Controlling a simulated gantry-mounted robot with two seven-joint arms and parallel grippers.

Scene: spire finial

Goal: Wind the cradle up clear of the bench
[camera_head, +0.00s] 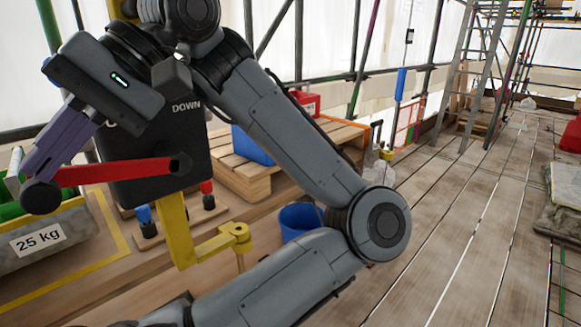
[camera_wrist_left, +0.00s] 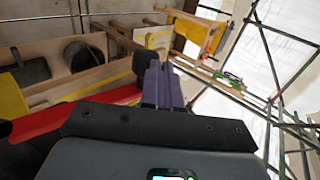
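In the head view a black winch box (camera_head: 150,140) marked DOWN carries a red crank arm (camera_head: 115,171) that points left. A dark crank handle (camera_head: 40,195) is at its outer end. My left gripper (camera_head: 33,172) reaches down to this handle from above. Its purple fingers lie close together in the wrist view (camera_wrist_left: 163,85), with the dark handle end (camera_wrist_left: 147,63) against them, and look closed on it. The handle partly hides the fingertips. I cannot pick out the cradle for certain. My right gripper is not in view.
A grey block labelled 25 kg (camera_head: 40,240) is on the bench at left, beside green bins (camera_head: 12,205). A yellow bracket (camera_head: 180,230) stands below the winch box. Red-topped and blue-topped pegs (camera_head: 207,195) are near it. A blue bucket (camera_head: 299,220) is behind my arm. The plank floor at right has free room.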

